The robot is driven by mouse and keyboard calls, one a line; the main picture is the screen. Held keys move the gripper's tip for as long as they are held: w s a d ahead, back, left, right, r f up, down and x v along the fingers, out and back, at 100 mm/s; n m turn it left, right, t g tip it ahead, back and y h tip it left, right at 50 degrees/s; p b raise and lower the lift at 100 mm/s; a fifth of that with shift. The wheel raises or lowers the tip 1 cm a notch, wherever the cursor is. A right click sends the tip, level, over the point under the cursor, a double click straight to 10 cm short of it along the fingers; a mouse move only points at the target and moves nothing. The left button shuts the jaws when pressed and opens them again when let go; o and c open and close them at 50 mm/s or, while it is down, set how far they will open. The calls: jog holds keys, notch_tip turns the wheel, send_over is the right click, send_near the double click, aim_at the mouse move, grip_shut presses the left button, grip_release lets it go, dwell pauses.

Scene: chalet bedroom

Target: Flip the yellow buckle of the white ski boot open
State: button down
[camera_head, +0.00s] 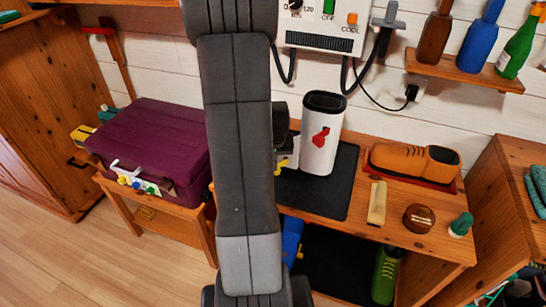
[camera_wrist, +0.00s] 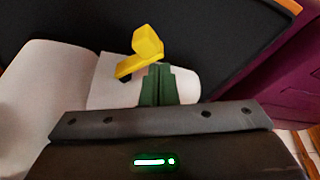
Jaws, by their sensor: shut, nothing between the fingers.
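The white ski boot (camera_head: 318,150) stands upright on a black mat on the wooden bench, with a dark top opening and a red mark on its shaft. Its lower part is partly hidden behind my arm. In the wrist view the boot (camera_wrist: 60,90) fills the left side, and its yellow buckle (camera_wrist: 145,46) stands out, with an upright block and a flat lower strip. My gripper (camera_wrist: 158,70) has its green fingers together and empty, just below and beside the buckle in that view. Contact with it cannot be made out. In the head view my arm hides the fingertips.
The black mat (camera_head: 340,190) lies under the boot. An orange shoe (camera_head: 414,160), a brush (camera_head: 377,203), a round brown tin (camera_head: 419,217) and a green item (camera_head: 461,225) are to the right. A purple suitcase (camera_head: 155,145) is left. A wall unit (camera_head: 322,22) with hanging hoses is above.

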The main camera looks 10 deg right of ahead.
jog(key=shift+s+a, duration=0.5)
jog(key=shift+s, duration=0.1)
jog(key=shift+r, duration=0.15)
